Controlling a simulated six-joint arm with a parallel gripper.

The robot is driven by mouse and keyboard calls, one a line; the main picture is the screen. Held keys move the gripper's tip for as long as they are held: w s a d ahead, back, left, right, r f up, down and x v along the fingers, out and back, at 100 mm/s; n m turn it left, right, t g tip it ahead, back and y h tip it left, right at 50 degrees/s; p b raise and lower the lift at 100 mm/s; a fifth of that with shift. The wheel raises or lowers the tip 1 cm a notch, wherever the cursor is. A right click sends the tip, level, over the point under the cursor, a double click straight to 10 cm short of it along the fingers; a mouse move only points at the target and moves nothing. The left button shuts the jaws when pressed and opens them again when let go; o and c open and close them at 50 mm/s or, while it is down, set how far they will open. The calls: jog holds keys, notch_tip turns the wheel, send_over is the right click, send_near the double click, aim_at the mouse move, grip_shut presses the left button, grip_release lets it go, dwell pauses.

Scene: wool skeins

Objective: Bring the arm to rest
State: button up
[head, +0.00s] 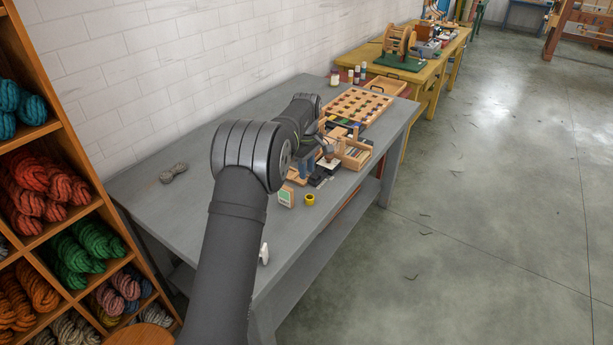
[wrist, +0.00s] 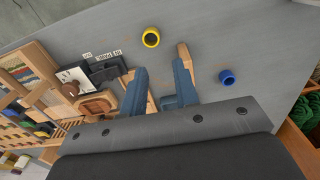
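My gripper (wrist: 160,75) shows in the wrist view with its two blue-grey fingers apart and nothing held between the tips. Grey tabletop (wrist: 205,45) shows past the gap. A wooden piece (wrist: 184,52) lies just beyond the right finger; I cannot tell whether they touch. A wooden tray (wrist: 98,103) is close to the left finger. In the head view my arm reaches over the grey table (head: 215,150) and bends down by the wooden trays.
A blue ring (wrist: 227,77) lies to the right in the wrist view. A slotted wooden rack (head: 358,107) is farther back. Yarn shelves (head: 85,200) stand left.

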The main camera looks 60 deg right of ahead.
dwell(0.3)
jog(key=shift+f, duration=4.15)
